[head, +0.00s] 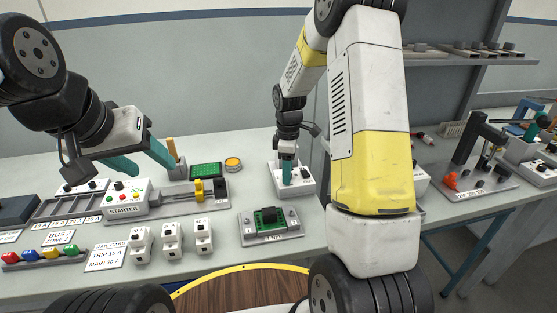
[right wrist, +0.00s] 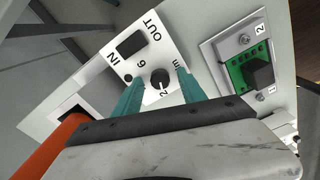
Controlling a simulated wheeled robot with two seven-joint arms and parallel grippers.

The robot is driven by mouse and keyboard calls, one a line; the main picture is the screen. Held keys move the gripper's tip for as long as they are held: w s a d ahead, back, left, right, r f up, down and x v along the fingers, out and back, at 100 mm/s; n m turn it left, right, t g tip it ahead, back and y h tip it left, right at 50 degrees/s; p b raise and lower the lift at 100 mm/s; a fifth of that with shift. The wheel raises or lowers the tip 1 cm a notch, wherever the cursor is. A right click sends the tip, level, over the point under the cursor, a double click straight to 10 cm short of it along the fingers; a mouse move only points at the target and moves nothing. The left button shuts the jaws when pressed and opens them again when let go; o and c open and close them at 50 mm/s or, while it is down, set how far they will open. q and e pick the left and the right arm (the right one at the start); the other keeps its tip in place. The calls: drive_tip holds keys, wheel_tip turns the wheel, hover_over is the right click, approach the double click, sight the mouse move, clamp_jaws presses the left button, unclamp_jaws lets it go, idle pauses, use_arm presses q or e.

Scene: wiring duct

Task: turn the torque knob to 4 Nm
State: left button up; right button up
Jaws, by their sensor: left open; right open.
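The torque knob (right wrist: 160,80) is small and black with a light mark, set on a white panel (right wrist: 170,55) marked IN, OUT, 6 and 2. My right gripper (right wrist: 158,84) is open, one teal finger on each side of the knob, with small gaps seeming to show. In the head view my right gripper (head: 287,172) points down over the white unit (head: 306,187), and its fingers hide the knob. I cannot read the exact setting. My left gripper (head: 143,157) is open and empty above the starter unit (head: 130,196).
A green circuit board on a grey plate (head: 283,232) lies in front of the white unit. Several white breakers (head: 171,240) stand to its left. Shelves and a second bench are at the right.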

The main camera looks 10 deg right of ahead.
clamp_jaws()
drive_tip(key=shift+m, duration=0.3)
drive_tip(key=m, duration=0.9)
drive_tip(key=shift+m, duration=2)
